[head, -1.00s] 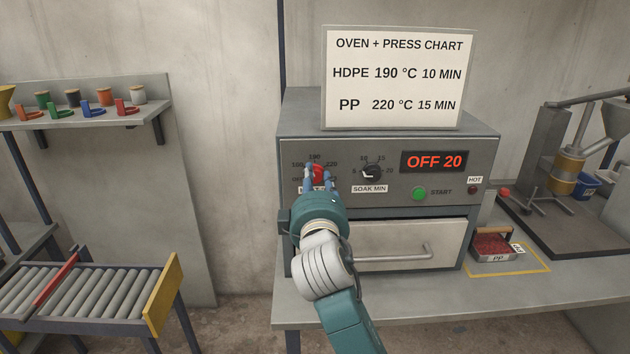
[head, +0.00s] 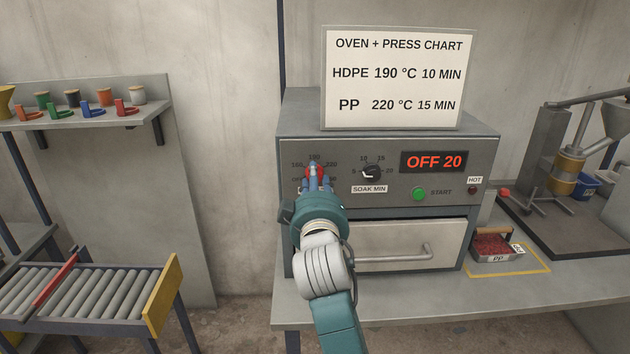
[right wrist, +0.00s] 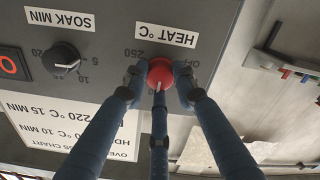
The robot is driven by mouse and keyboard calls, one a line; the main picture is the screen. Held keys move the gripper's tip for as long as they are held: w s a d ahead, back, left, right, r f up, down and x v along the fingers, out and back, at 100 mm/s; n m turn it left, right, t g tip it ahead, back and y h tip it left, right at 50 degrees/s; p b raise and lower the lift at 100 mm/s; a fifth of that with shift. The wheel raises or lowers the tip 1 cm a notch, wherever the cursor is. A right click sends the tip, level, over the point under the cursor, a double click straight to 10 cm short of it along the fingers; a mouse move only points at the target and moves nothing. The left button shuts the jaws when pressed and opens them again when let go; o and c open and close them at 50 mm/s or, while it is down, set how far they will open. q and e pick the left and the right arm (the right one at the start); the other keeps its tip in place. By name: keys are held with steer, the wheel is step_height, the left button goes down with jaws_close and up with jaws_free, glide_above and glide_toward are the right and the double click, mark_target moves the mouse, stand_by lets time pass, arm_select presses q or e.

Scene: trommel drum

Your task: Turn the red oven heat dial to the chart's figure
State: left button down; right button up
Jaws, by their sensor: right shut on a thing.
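The red heat dial (head: 314,169) is on the left of the oven panel. It also shows in the right wrist view (right wrist: 160,74), between the fingers of my right gripper (right wrist: 159,85), which is shut on it. In the head view my right gripper (head: 316,180) covers the lower part of the scale. The dial's white mark points away from the HEAT label (right wrist: 166,33), roughly at the top 190 mark; a finger hides the exact figure. The chart (head: 393,78) reads HDPE 190 °C 10 MIN and PP 220 °C 15 MIN. My left gripper is not in view.
The display (head: 434,161) reads OFF 20. The soak dial (head: 371,172) and green start button (head: 419,194) are right of the gripper. A tray labelled PP (head: 496,258) with red granules stands on the bench. The oven drawer (head: 400,245) is closed.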

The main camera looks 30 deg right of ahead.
steer(key=shift+f, duration=0.25)
steer(key=o, duration=1)
steer(key=shift+o, duration=0.8)
steer(key=shift+r, duration=0.1)
steer(key=v, duration=0.7)
steer(key=shift+s, duration=0.3)
